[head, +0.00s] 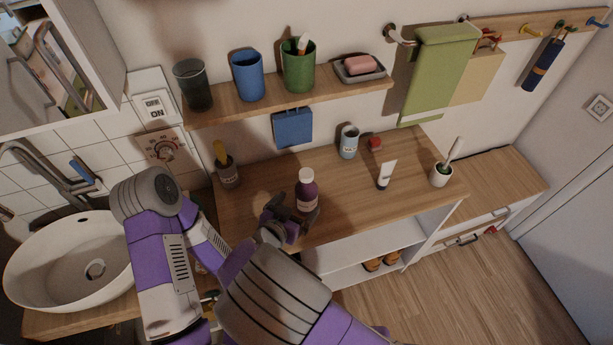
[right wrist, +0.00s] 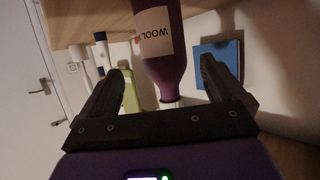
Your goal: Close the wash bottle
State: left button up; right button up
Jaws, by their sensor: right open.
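A purple bottle (head: 307,192) stands upright near the front edge of the wooden counter, with a pale top. In the right wrist view it appears upside down (right wrist: 168,72), with a label reading WOOL and a narrow white neck or cap low in the picture. I cannot tell which of these it is. A small red cap-like thing (head: 375,143) lies farther back on the counter. My right gripper (head: 294,211) is open at the bottle. In the wrist view its fingers (right wrist: 162,72) are either side of the bottle, with gaps visible. My left gripper is not in view.
A light blue container (head: 349,142), white tube (head: 386,174), brush cup (head: 441,175) and dark cup (head: 228,172) stand on the counter. A wall shelf (head: 330,98) with cups and soap overhangs the back. A sink (head: 65,260) is at left.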

aim_at(301, 200)
jog(key=shift+w+r, duration=0.1)
jog(key=shift+w, duration=0.1)
jog(key=shift+s, duration=0.1)
jog(key=shift+s, duration=0.1)
jog(key=shift+b+x, duration=0.35)
jog(key=shift+x, duration=0.85)
jog(key=x, duration=0.1)
jog(key=b+x, duration=0.2)
jog(key=x, duration=0.1)
jog(key=shift+a+f, duration=0.2)
jog(key=shift+f, duration=0.1)
jog(key=shift+w+d+f, duration=0.1)
jog(key=shift+w+d, duration=0.15)
jog(key=shift+w, duration=0.3)
jog(key=shift+c, duration=0.3)
